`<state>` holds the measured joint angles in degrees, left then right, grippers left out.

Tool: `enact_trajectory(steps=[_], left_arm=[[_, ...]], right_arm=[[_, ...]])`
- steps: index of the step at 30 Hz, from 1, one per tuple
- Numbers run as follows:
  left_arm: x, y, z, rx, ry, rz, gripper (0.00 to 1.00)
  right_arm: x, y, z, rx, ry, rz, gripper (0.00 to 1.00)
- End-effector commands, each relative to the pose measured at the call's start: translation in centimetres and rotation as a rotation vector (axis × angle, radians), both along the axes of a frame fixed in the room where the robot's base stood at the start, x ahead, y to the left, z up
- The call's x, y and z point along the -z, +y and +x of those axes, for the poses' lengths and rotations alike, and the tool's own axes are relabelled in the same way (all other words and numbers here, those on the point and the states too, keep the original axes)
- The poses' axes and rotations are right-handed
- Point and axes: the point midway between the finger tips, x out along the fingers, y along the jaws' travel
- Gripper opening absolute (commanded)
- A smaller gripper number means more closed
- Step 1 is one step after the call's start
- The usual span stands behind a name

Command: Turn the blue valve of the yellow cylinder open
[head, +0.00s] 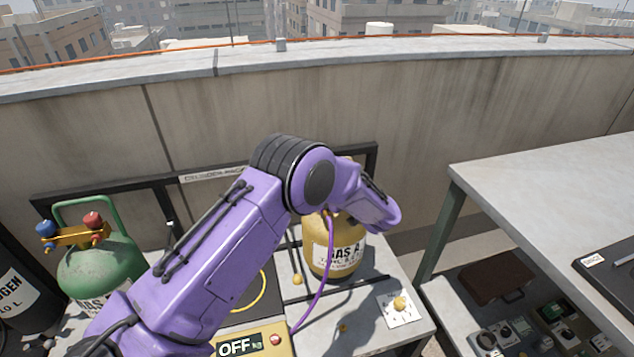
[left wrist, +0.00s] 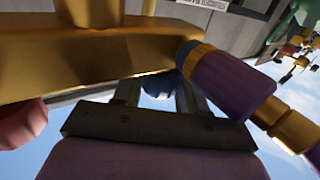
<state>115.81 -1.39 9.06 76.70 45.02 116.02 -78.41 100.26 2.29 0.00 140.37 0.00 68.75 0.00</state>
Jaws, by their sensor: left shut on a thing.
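The yellow cylinder (head: 337,258), with a label reading "GAS A", stands upright on the grey bench, its top hidden behind my left arm. In the left wrist view its brass valve body (left wrist: 70,58) spans the upper left, with a red knob (left wrist: 20,125) at the left edge. My left gripper (left wrist: 157,92) is shut on the blue valve (left wrist: 162,84), of which only a small dark blue part shows between the fingers. A purple hose fitting (left wrist: 232,82) is close to the right of the fingers. In the head view the fingers are hidden. My right gripper is not in view.
A green cylinder (head: 100,262) with its own blue and red knobs stands at the left. A purple hose (head: 322,285) hangs in front of the yellow cylinder. A display reading "OFF" (head: 240,347) is at the front. A grey table (head: 560,185) stands at the right.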

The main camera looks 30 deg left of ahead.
Motion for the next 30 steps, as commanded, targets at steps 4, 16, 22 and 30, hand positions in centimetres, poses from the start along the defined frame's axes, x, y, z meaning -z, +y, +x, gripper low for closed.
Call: enact_trajectory(steps=[4,16,22,30], left_arm=[[0.0,0.0,0.0,-0.006,-0.001,0.001,0.11],[-0.1,0.0,0.1,-0.006,-0.001,0.002,0.62],[0.0,0.0,0.0,-0.006,-0.001,0.001,0.62],[0.2,-4.0,-0.3,0.0,-0.001,0.003,0.62]], right_arm=[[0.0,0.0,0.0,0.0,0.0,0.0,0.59],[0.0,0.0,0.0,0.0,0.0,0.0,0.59],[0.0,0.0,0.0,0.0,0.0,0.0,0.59],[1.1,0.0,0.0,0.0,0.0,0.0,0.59]])
